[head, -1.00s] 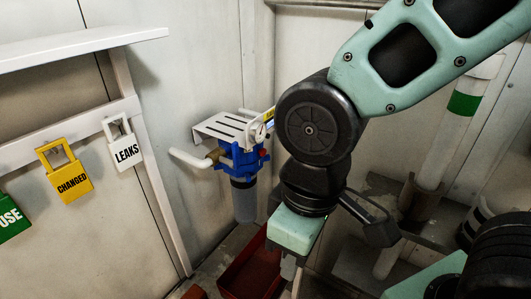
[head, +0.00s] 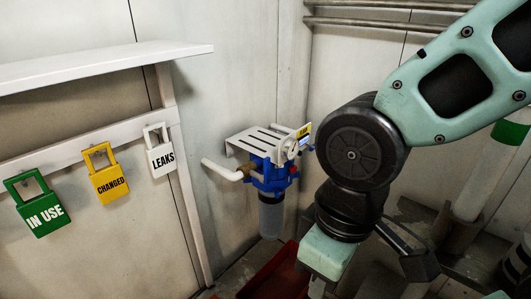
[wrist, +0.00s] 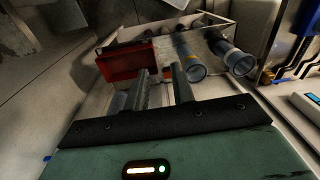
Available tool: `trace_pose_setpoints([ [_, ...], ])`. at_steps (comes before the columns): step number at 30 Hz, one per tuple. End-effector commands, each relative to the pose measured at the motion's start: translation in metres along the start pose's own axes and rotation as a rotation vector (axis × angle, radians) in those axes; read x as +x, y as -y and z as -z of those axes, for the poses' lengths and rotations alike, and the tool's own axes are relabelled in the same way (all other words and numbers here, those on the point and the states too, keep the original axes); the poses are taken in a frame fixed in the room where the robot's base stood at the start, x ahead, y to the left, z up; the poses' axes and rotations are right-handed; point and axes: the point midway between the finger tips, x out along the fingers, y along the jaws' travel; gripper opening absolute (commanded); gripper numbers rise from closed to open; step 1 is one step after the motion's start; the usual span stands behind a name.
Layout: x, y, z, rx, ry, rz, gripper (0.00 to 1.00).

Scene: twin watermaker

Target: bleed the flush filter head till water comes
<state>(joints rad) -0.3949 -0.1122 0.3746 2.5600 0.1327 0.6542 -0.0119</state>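The flush filter head (head: 272,174) is a blue block under a white slotted bracket (head: 258,139) on the wall, in the middle of the head view. A grey bowl (head: 271,217) hangs below it. A red part (head: 294,170) shows on its right side, and a white pipe (head: 222,170) joins from the left. My gripper's fingers (wrist: 161,84) stand apart in the wrist view, with nothing seen held between them. In the head view my arm is right of the filter, apart from it in the picture; the fingertips are not clear there.
A red bin (wrist: 126,63) and cylinders with blue-rimmed ends (wrist: 190,62) lie beyond my fingers. Green IN USE (head: 41,208), yellow CHANGED (head: 106,177) and white LEAKS (head: 162,153) tags hang on a rail beneath a white shelf (head: 100,65), left of the filter.

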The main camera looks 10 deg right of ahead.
Motion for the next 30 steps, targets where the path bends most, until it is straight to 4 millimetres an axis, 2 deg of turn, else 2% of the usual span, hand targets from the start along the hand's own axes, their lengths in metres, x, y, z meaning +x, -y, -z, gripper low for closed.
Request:
trace_pose_setpoints([
  [1,0.0000,0.0000,0.0000,0.000,0.000,0.000,0.10],
  [2,0.0000,0.0000,0.0000,0.000,0.000,0.000,0.01],
  [3,0.0000,0.0000,0.0000,0.000,0.000,0.000,0.00],
  [30,0.0000,0.0000,0.0000,0.000,0.000,0.000,0.00],
])
